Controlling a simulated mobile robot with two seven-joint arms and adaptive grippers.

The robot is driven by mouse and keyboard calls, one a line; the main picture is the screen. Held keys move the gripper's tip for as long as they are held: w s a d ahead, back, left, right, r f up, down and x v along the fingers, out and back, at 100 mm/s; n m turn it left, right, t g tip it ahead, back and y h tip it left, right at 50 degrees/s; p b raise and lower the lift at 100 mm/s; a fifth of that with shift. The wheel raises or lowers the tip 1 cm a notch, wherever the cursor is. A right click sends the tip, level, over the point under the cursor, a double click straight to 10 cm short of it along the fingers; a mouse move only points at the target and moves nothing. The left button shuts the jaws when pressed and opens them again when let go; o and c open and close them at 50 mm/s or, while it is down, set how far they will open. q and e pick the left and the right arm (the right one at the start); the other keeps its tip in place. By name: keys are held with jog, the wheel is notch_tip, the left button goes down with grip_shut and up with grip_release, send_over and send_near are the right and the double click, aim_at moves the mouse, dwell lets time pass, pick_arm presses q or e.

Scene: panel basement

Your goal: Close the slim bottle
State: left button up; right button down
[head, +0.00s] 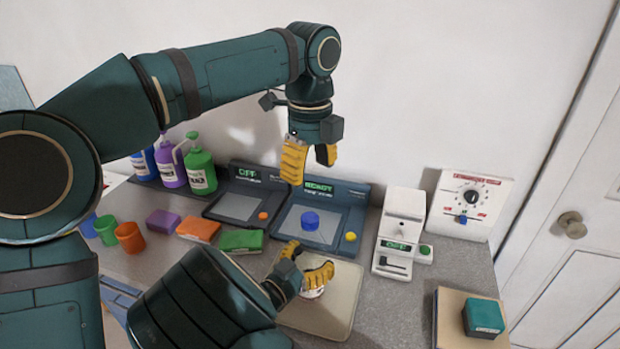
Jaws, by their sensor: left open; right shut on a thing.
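My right gripper (311,263) is low over a beige board on the counter. A small white and red thing (314,293) shows beneath its yellow fingers. It may be the slim bottle, but the fingers hide most of it and I cannot tell its shape or whether it has a cap. My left gripper (311,171) is open and empty, pointing down above the back of the counter. A short blue round object (310,220) sits on the pad marked READY (330,241), below the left gripper. I cannot tell whether it is a cap.
The beige board (342,318) lies at the front. A second pad marked OFF (239,207), pump bottles (201,172), cups (130,238) and coloured blocks (199,229) are left. A white device (403,232), dial panel (470,204) and teal box (483,317) are right.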

aim_at(305, 232)
grip_release()
notch_tip(305, 232, up, 10)
jog(key=shift+r, duration=0.1)
dwell(0.6)
